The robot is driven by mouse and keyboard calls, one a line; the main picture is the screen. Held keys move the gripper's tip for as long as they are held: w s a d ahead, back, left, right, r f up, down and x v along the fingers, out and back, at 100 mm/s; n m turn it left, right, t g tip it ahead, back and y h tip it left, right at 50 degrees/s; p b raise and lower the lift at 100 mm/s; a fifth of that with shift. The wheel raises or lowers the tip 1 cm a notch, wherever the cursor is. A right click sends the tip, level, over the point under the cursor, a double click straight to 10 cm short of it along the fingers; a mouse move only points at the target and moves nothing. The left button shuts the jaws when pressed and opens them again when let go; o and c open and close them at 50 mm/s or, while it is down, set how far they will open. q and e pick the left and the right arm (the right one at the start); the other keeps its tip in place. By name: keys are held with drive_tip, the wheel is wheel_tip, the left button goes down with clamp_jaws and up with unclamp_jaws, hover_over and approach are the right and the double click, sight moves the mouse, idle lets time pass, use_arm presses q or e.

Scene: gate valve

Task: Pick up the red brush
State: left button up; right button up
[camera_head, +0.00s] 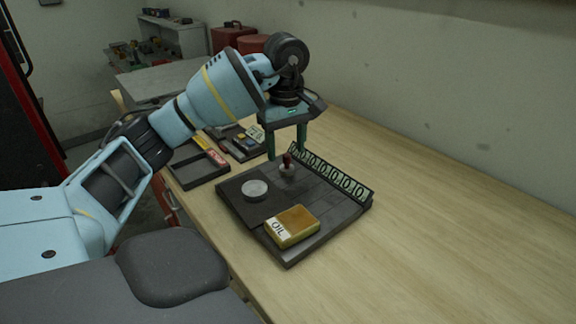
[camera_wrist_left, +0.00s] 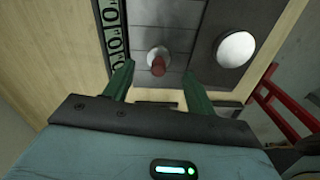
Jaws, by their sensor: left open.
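The red brush (camera_head: 287,164) stands upright on the dark tray (camera_head: 335,213), its red handle up and its pale round base on the tray. In the left wrist view the brush (camera_wrist_left: 158,66) shows just beyond the fingertips, between their lines. My left gripper (camera_head: 286,150) is open, with its two green fingers pointing down close above and around the brush handle. The same gripper shows in the left wrist view (camera_wrist_left: 158,78), with nothing between its fingers that I can see it touching. My right gripper is not in view.
On the tray are a yellow box marked OIL (camera_head: 292,226), a round pale disc (camera_head: 255,189) and an upright numbered strip (camera_head: 332,174) along the back edge. Another dark tray (camera_head: 198,170) lies to the left. The wooden table (camera_head: 440,225) is clear to the right.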

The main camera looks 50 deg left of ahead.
sight(287, 154)
use_arm(q)
drive_tip(key=shift+w+f, duration=0.1)
drive_tip(key=shift+f, duration=1.9)
drive_tip(key=shift+c, duration=0.5)
drive_tip(key=c, duration=1)
